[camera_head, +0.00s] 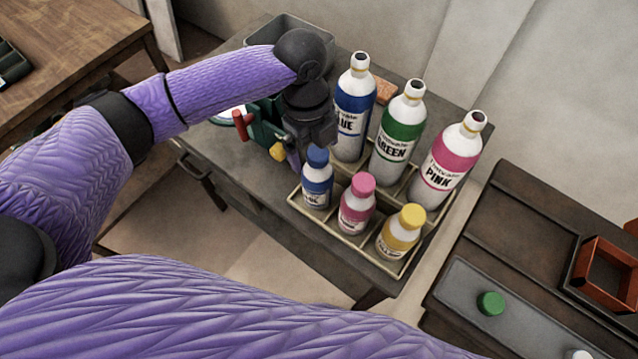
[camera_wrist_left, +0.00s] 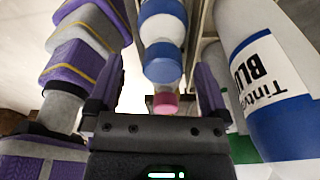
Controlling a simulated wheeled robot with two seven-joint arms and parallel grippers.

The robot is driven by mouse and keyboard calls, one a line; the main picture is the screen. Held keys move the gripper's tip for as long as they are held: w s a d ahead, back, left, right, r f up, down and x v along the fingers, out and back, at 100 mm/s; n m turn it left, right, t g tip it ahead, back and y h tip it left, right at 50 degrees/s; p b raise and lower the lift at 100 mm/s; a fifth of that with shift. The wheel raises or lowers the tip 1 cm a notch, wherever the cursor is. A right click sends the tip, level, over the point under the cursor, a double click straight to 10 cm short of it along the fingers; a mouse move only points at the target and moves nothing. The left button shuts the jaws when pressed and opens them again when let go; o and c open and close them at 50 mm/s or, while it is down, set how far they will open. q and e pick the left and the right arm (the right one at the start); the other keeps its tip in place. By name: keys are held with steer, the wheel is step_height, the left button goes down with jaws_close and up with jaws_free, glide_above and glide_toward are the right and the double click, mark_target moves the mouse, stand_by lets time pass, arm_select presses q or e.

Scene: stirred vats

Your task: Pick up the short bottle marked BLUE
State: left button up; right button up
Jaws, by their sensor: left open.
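The short bottle marked BLUE (camera_head: 317,190), white with a blue cap and blue band, stands upright in the front left compartment of a divided crate (camera_head: 345,238). My left gripper (camera_head: 299,156) is just behind and left of its cap, pointing down. In the left wrist view the short blue bottle (camera_wrist_left: 163,45) shows ahead, between the lines of the two purple fingers of the open left gripper (camera_wrist_left: 158,92). Nothing is held, and I cannot tell whether a finger touches the bottle. My right gripper is not in view.
The crate also holds short pink (camera_head: 357,204) and yellow (camera_head: 401,231) bottles, and tall blue (camera_head: 354,110), green (camera_head: 398,135) and pink (camera_head: 448,160) ones behind. The tall blue bottle is close beside my left gripper. A green device (camera_head: 262,132) stands to the left.

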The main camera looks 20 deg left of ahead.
mark_target(318, 179)
arm_select(q)
steer(key=f, duration=0.1)
steer(key=f+b, duration=0.1)
steer(key=f, duration=0.1)
steer(key=shift+d+f, duration=0.35)
steer(key=shift+f, duration=0.15)
steer(key=shift+c, duration=0.5)
steer(key=c, duration=1.2)
jaws_close()
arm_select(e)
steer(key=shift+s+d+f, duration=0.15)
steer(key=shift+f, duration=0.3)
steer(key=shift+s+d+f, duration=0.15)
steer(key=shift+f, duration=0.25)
